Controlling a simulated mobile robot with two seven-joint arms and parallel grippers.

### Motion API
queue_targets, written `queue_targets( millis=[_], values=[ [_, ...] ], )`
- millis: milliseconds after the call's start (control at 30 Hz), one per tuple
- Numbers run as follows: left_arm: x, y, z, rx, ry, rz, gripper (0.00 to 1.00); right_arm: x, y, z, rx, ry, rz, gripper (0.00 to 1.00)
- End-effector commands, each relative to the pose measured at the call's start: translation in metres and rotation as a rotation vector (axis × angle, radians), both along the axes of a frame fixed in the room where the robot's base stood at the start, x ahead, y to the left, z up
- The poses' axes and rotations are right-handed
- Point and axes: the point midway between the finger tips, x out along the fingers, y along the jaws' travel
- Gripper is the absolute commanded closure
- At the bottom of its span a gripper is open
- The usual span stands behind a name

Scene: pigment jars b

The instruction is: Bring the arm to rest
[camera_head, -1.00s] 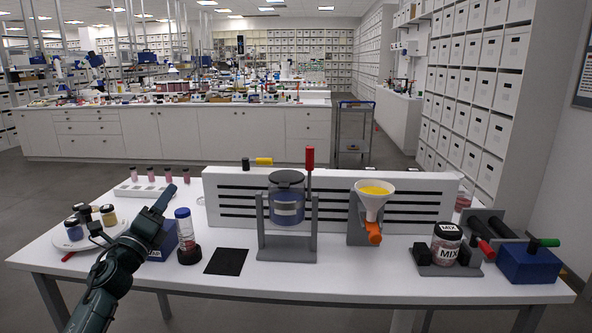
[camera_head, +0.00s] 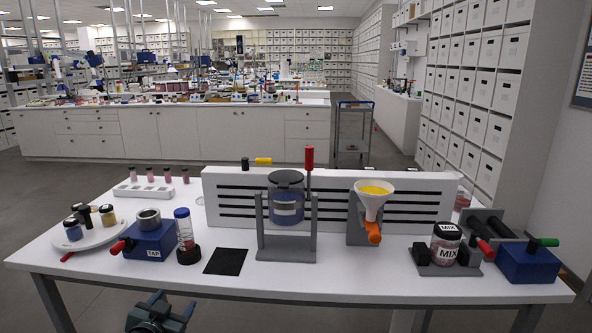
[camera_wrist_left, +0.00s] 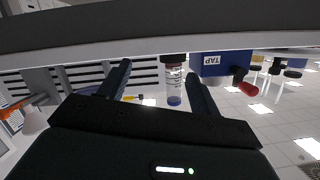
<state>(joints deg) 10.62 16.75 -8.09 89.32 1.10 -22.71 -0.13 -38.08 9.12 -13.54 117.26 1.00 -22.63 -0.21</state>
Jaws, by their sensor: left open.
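My left gripper (camera_head: 162,306) is low in the head view, in front of the table's front edge, with part of the arm cut off by the frame. In the left wrist view, its two dark fingers (camera_wrist_left: 158,72) stand apart with nothing held between them. That view is turned over, with the table edge across the top. A blue-capped tube (camera_wrist_left: 173,85) shows beyond the gap, apart from the fingers. In the head view the tube (camera_head: 184,228) stands upright in a dark round base on the table. My right gripper is not in view.
The white table (camera_head: 330,279) carries a blue TAP block (camera_head: 150,243), a plate of jars (camera_head: 98,236), a black mat (camera_head: 226,261), a jar in a grey stand (camera_head: 287,207), a funnel (camera_head: 372,203) and a MIX jar (camera_head: 445,244). Floor space shows below the table's front edge.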

Motion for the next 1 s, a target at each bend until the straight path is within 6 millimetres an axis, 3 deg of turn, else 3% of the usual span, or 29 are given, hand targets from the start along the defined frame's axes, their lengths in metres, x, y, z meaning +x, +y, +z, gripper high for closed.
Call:
queue_targets(
  millis=[33, 200, 400, 500, 600, 700, 1000],
  values=[
    [-0.027, -0.016, -0.026, -0.015, 0.043, -0.023, 0.37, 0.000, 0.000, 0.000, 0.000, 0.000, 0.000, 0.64],
    [-0.125, -0.068, -0.090, -0.089, 0.175, -0.093, 0.37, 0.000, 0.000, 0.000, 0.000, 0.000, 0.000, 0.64],
    [-0.237, -0.113, -0.123, -0.190, 0.312, -0.134, 0.37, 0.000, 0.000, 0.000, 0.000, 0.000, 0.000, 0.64],
    [-0.273, -0.126, -0.126, -0.228, 0.357, -0.139, 0.37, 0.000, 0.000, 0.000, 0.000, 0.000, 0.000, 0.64],
    [-0.295, -0.133, -0.126, -0.251, 0.382, -0.141, 0.37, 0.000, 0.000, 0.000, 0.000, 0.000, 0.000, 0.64],
    [-0.303, -0.136, -0.125, -0.260, 0.393, -0.141, 0.37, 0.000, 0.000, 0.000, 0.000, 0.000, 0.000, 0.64],
    [-0.303, -0.136, -0.125, -0.260, 0.393, -0.141, 0.37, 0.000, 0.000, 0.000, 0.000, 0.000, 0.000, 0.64]
  ],
)
